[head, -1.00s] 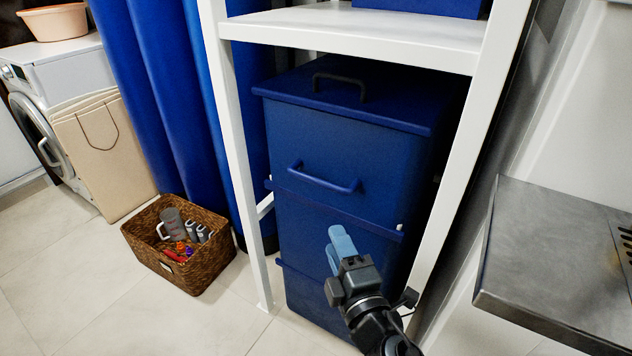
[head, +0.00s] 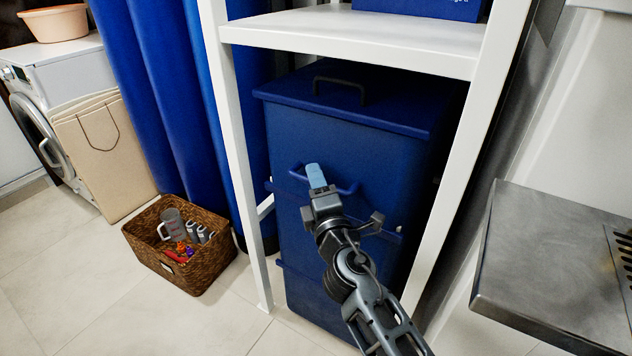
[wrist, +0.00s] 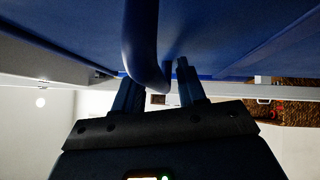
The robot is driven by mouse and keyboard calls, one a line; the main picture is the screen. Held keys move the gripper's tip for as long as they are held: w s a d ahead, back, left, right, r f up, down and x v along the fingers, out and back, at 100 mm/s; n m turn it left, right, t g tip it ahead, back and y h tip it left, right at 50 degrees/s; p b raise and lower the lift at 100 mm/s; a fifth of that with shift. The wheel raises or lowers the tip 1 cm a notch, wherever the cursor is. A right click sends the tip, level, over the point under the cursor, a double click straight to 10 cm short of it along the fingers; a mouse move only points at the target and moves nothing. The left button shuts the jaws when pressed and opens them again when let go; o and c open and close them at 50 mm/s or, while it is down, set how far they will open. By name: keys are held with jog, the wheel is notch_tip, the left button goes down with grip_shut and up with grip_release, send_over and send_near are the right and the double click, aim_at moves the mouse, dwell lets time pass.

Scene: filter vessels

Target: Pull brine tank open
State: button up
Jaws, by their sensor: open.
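The brine tank (head: 340,150) is a tall dark blue box standing under a white shelf frame. Its lid with a dark handle (head: 340,84) lies flat on top. A blue bar handle (head: 345,189) is on its front face. My gripper (head: 316,177) is at this front handle and partly hides it. In the wrist view my gripper (wrist: 157,85) is open, with one finger on each side of the blue handle bar (wrist: 142,45). I cannot tell whether the fingers touch the bar. The tank front looks closed.
White shelf posts (head: 237,150) flank the tank. A wicker basket (head: 190,262) with bottles and small items stands on the floor at left, near a blue curtain (head: 165,100). A metal counter (head: 560,260) juts in at right. Floor at front left is clear.

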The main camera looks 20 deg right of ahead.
grip_shut()
dwell(0.4)
